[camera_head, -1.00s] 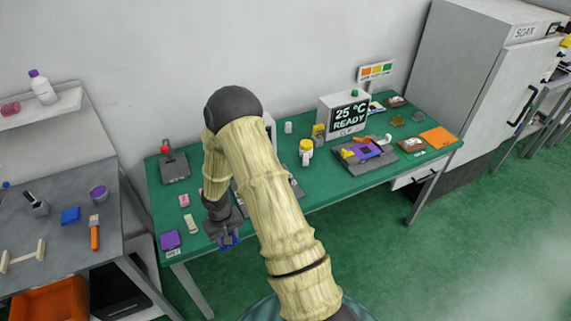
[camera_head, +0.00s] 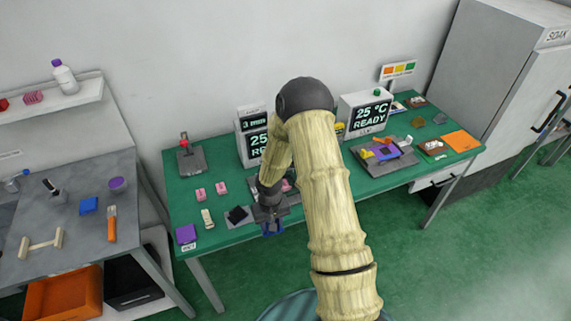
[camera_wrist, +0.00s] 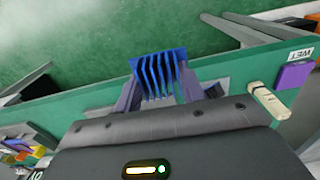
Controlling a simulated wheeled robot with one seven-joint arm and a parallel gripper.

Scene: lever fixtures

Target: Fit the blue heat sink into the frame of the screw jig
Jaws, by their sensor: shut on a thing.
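My gripper (camera_wrist: 160,88) is shut on the blue heat sink (camera_wrist: 155,73), whose upright fins show between the two fingers in the wrist view. In the head view the heat sink (camera_head: 273,229) hangs below my gripper (camera_head: 270,218) at the front edge of the green table, apart from any fixture. A grey fixture with a purple plate and yellow and orange parts (camera_head: 384,153), which looks like the screw jig, sits on the table to the right, beyond my arm. I cannot make out its frame clearly.
On the green table (camera_head: 212,237) stand a red-knobbed lever fixture (camera_head: 190,158), pink blocks (camera_head: 221,188), a dark pad (camera_head: 238,214), a purple block (camera_head: 186,233) and display boxes (camera_head: 365,110). My arm hides part of the table's middle. Green floor is clear in front.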

